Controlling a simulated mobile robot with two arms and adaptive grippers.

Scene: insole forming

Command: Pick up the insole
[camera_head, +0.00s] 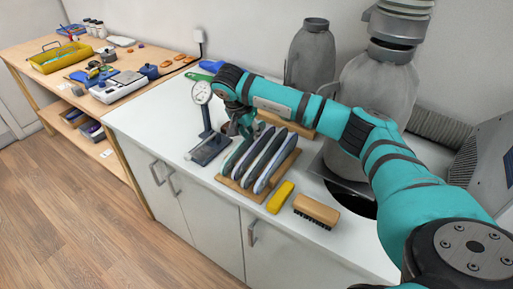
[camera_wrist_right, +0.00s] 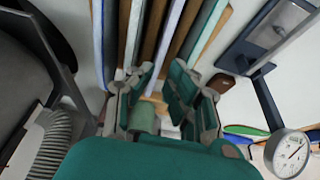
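Several long grey-blue insoles (camera_head: 263,159) stand on edge side by side in a wooden rack (camera_head: 244,192) on the white counter. Their edges also show at the top of the right wrist view (camera_wrist_right: 170,38), with brown wooden slats between them. My right gripper (camera_head: 238,128) is over the far left end of the rack. In the right wrist view its teal fingers (camera_wrist_right: 160,78) are spread apart, pointing at the insole ends. I see no insole clamped between them; the exact gap to the nearest insole is unclear. My left gripper is out of view.
A dial gauge on a stand (camera_head: 203,95) is just left of the rack. A yellow block (camera_head: 280,197) and a wooden brush (camera_head: 316,211) lie in front and right. Grey cylinders (camera_head: 311,58) stand behind. A wooden workbench (camera_head: 40,70) with tools is at left.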

